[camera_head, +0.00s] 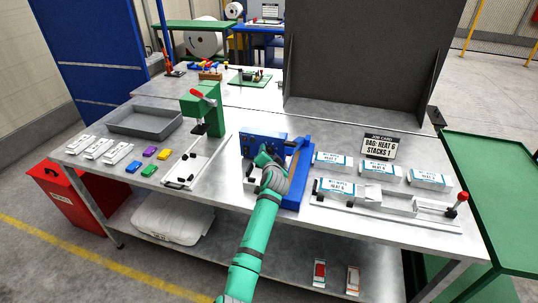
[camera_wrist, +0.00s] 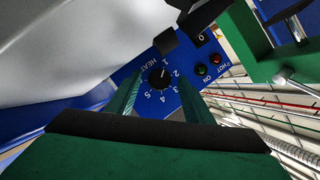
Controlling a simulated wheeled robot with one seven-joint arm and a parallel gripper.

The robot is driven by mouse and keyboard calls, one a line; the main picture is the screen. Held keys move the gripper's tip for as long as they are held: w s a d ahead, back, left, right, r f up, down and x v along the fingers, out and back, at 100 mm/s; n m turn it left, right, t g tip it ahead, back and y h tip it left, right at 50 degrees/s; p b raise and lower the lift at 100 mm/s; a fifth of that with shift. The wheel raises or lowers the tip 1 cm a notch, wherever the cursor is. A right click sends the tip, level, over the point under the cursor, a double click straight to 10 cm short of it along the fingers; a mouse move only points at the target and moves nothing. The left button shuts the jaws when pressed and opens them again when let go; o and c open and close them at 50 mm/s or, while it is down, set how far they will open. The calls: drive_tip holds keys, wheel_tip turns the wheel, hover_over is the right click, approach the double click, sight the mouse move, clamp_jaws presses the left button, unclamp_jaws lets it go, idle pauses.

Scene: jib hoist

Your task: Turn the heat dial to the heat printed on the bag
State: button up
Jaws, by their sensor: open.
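My gripper (camera_wrist: 157,98) is open, with one green finger on each side of the dial in the wrist view; contact cannot be told. In the head view my gripper (camera_head: 264,160) is in front of the sealer and hides the dial. White bags (camera_head: 335,187) with blue labels lie to the right; the print appears to read HEAT 6. The job card (camera_head: 378,146) reads "BAG: HEAT 6, STACKS 1".
A black switch (camera_wrist: 200,38) and red and green lamps (camera_wrist: 208,64) are beside the dial. A green press (camera_head: 203,112) stands left of the sealer. A slide with a red-knobbed lever (camera_head: 462,198) is at the right. A grey tray (camera_head: 146,122) lies at the back left.

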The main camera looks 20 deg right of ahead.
drive_tip(key=shift+c, duration=0.2)
drive_tip(key=shift+w+a, duration=0.1)
drive_tip(key=c, duration=1)
drive_tip(key=shift+d, duration=0.3)
drive_tip(key=shift+a+f+m+t, duration=0.15)
drive_tip(key=shift+m+t, duration=0.15)
drive_tip(key=shift+m, duration=0.3)
drive_tip(key=o, duration=1)
drive_tip(key=shift+s+a, duration=0.1)
drive_tip(key=shift+s, duration=0.1)
drive_tip(key=shift+o, duration=0.2)
drive_tip(key=shift+s, duration=0.1)
